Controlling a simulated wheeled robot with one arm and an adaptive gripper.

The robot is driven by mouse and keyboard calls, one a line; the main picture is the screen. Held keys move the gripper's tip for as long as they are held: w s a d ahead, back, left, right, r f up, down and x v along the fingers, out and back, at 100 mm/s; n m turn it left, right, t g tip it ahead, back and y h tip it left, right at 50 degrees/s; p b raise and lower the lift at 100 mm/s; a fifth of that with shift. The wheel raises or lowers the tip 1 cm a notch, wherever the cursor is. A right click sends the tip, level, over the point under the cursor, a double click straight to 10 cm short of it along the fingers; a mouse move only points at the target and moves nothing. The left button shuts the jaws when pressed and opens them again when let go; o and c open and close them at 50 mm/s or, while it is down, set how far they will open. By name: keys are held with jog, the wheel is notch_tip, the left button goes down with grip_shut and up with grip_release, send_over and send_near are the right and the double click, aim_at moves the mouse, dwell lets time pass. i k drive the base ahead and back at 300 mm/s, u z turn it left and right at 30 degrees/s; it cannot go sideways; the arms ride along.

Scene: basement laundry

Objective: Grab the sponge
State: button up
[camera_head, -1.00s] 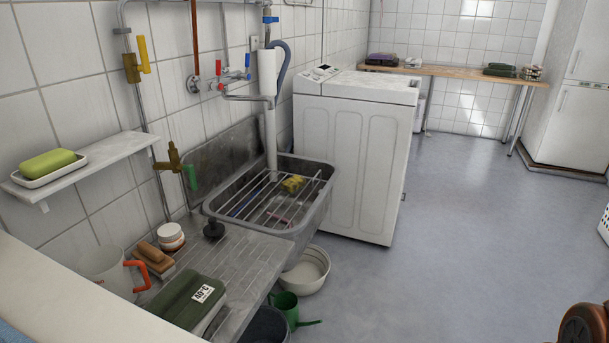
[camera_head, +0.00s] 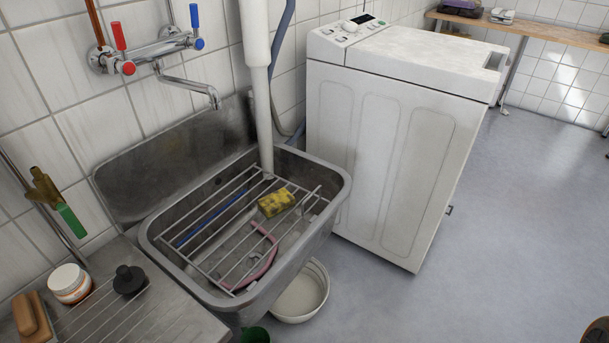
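A yellow sponge (camera_head: 276,202) with dark spots lies on the wire rack (camera_head: 207,214) over the metal sink (camera_head: 334,212). It rests near the rack's right end, close to the vertical white pipe. My gripper does not show in the head view. A small reddish-brown rounded shape sits at the lower right edge; I cannot tell what it is.
A white washing machine (camera_head: 385,145) stands right of the sink. A faucet (camera_head: 190,82) reaches over the sink. A white basin (camera_head: 300,294) is on the floor below. A black plunger-like stopper (camera_head: 130,280) and a jar (camera_head: 70,284) stand on the drainboard.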

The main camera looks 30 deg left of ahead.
aim_at(279, 202)
jog(key=i, duration=1.5)
jog(key=u, duration=4.2)
